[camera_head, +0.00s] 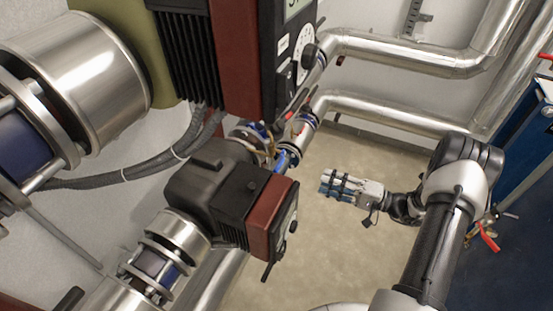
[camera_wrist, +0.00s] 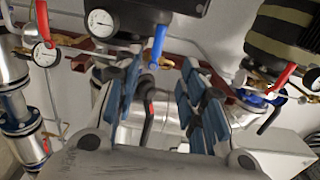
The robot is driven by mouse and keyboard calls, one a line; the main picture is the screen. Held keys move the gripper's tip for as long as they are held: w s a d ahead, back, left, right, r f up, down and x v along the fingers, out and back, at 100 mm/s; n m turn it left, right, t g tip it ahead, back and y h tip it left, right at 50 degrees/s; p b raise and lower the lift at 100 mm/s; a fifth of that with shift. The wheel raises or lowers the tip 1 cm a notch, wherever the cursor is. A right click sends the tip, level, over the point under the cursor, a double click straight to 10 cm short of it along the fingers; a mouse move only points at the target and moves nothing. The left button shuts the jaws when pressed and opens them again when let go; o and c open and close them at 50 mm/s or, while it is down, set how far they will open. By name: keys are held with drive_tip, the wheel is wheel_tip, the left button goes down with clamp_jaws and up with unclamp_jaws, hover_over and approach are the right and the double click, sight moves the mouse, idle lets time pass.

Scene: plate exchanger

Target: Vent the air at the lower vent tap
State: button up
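My gripper (camera_head: 340,187) reaches left from my arm in the head view, above the bare floor. In the wrist view its two blue-grey fingers (camera_wrist: 164,100) stand apart with nothing held between them. Beyond the fingers, a blue lever (camera_wrist: 157,46) hangs beside a round gauge (camera_wrist: 101,23). A red lever (camera_wrist: 42,22) is at upper left and another red lever (camera_wrist: 282,76) at right. In the head view a blue lever (camera_head: 281,160) sits on the pipe left of my gripper, apart from it. I cannot tell which fitting is the lower vent tap.
A black and red actuator (camera_head: 235,195) stands left of my gripper. A larger black and red unit (camera_head: 235,60) rises above it. Silver pipes (camera_head: 400,118) run along the back wall. A blue plate pack (camera_head: 525,170) is at right, with a red lever (camera_head: 490,238) nearby. Bare floor (camera_head: 320,250) shows between.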

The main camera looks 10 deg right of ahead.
sight(278, 166)
drive_tip(key=x, duration=1.7)
drive_tip(key=shift+w+a+f, duration=0.1)
drive_tip(key=shift+f, duration=0.05)
drive_tip(key=shift+c, duration=0.3)
clamp_jaws()
